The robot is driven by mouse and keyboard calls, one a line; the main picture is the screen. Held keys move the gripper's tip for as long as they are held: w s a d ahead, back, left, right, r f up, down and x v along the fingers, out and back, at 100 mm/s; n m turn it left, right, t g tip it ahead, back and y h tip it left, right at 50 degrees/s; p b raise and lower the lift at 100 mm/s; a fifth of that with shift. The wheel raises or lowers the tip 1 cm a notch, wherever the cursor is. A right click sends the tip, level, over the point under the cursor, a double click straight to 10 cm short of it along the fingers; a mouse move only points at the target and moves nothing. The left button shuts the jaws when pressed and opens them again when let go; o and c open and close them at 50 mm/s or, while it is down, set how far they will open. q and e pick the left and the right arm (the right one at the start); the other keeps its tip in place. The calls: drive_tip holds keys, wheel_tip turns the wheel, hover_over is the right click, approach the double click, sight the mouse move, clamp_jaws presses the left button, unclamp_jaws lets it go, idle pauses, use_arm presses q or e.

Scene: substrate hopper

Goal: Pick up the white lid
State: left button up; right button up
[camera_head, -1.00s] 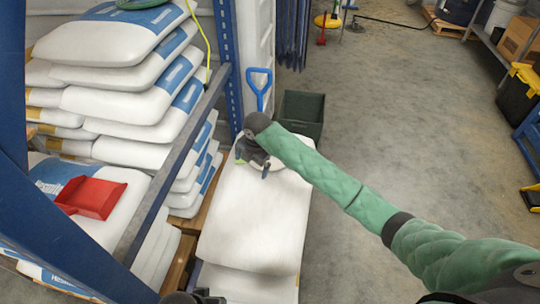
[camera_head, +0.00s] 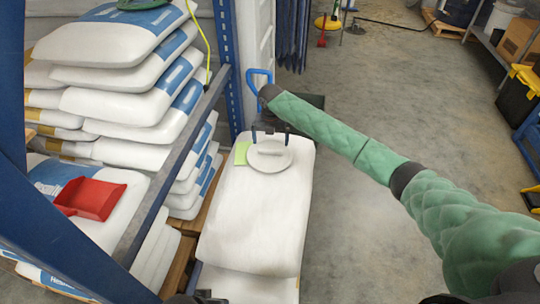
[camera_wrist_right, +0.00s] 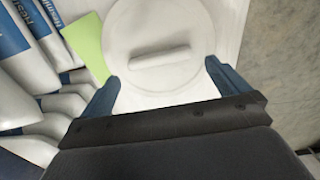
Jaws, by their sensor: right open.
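The white lid (camera_head: 270,160) is a round disc with a bar handle across its middle. It lies on top of a white sack (camera_head: 250,220) in the head view. It also shows in the wrist view (camera_wrist_right: 160,28), with its bar handle at the centre. My right gripper (camera_head: 270,138) is open and empty at the lid's far side. In the wrist view its two blue fingers (camera_wrist_right: 162,72) are spread wide, pointing toward the handle. I cannot tell the height of the gap. A dark part at the bottom edge of the head view seems to be my left gripper (camera_head: 205,296), mostly cut off.
A green note (camera_head: 241,153) lies beside the lid. Racking with stacked sacks and a red scoop (camera_head: 98,199) is left. Open floor lies right.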

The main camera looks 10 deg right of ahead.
sight(270, 150)
drive_tip(key=shift+f, duration=0.4)
wheel_tip(270, 150, down, 3)
drive_tip(key=shift+a+f+p, duration=0.15)
drive_tip(key=shift+f+p, duration=0.05)
drive_tip(key=shift+p, duration=0.3)
drive_tip(key=shift+f, duration=0.35)
drive_tip(key=c, duration=0.7)
use_arm(q)
drive_tip(key=shift+s+a+r+y, duration=0.3)
drive_tip(key=shift+a+r, duration=0.45)
drive_tip(key=shift+a, duration=0.05)
use_arm(e)
drive_tip(key=shift+r, duration=0.1)
